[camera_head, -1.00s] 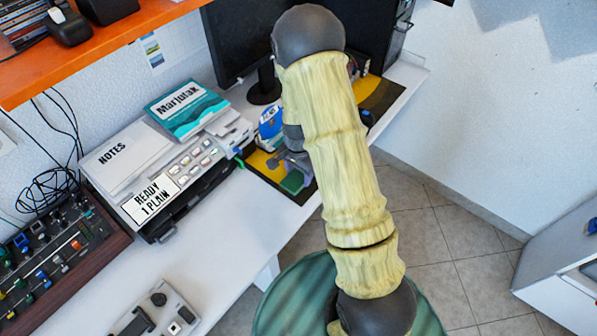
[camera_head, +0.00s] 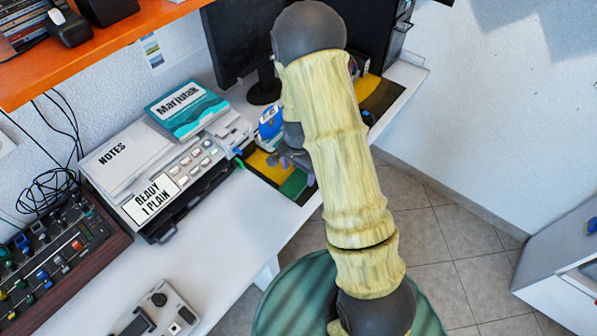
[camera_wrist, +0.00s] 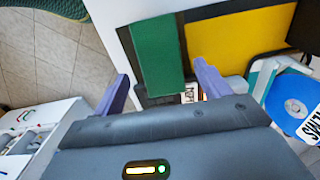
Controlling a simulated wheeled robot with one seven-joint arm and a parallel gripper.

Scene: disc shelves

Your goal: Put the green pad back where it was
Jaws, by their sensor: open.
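The green pad (camera_head: 295,184) lies flat at the near corner of the yellow-and-dark mat (camera_head: 262,168) on the white desk, partly hidden behind my gripper in the head view. In the wrist view the pad (camera_wrist: 157,52) is a green block with a dark side, beside the mat's yellow panel (camera_wrist: 240,40). My gripper (camera_wrist: 160,82) is open, with its purple fingers spread wide on either side of the pad's near end. In the head view my gripper (camera_head: 297,168) is just over the pad and holds nothing.
A blue-and-white item (camera_head: 270,122) stands close by on the left. The printer (camera_head: 175,170), a teal book (camera_head: 187,108) and a control panel (camera_head: 60,245) occupy the desk's left. A dark monitor (camera_head: 235,45) stands behind. The floor is open beyond the desk's right edge.

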